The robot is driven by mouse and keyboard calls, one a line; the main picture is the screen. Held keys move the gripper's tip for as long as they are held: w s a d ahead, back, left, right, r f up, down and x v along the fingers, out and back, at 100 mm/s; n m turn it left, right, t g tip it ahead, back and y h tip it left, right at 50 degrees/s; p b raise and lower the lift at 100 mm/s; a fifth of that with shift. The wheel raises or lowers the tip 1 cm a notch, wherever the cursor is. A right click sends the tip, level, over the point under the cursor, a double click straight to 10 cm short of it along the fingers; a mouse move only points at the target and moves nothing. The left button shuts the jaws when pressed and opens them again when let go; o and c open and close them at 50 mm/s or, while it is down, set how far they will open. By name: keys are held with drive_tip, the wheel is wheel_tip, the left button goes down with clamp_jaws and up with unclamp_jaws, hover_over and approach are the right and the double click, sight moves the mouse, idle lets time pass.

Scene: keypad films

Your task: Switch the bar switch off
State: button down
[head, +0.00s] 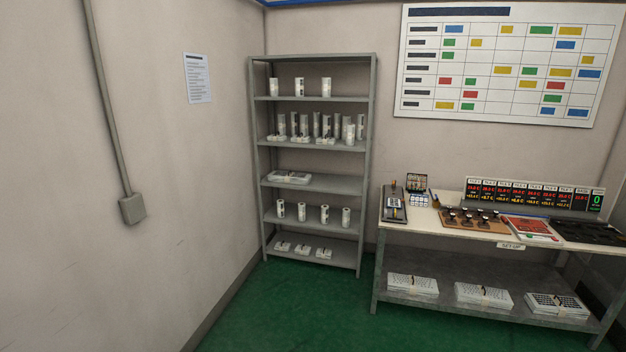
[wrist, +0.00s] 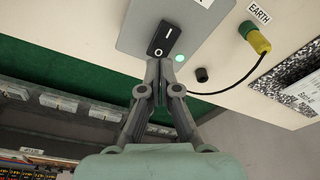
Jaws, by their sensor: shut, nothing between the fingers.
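In the wrist view a black rocker switch (wrist: 164,39) with a white circle mark sits on a grey plate (wrist: 135,38) at the top. A small round green light (wrist: 180,58) glows on the plate to the right of the switch. My gripper (wrist: 160,64) is shut and empty. Its fingertips appear just below the switch's lower end in the picture; I cannot tell whether they touch it. I cannot tell whether this is the bar switch. My gripper does not show in the head view.
The head view shows a grey shelf rack (head: 318,105) and a crowded bench (head: 425,222). The green floor (head: 290,310) is clear.

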drive_tip(key=shift+f+b, duration=0.9)
drive_tip(key=shift+f, duration=0.65)
idle(0.9)
drive_tip(key=shift+r, duration=0.1)
wheel_tip(320, 180, up, 7)
drive_tip(key=p, duration=0.7)
drive_tip(key=shift+p, duration=0.35)
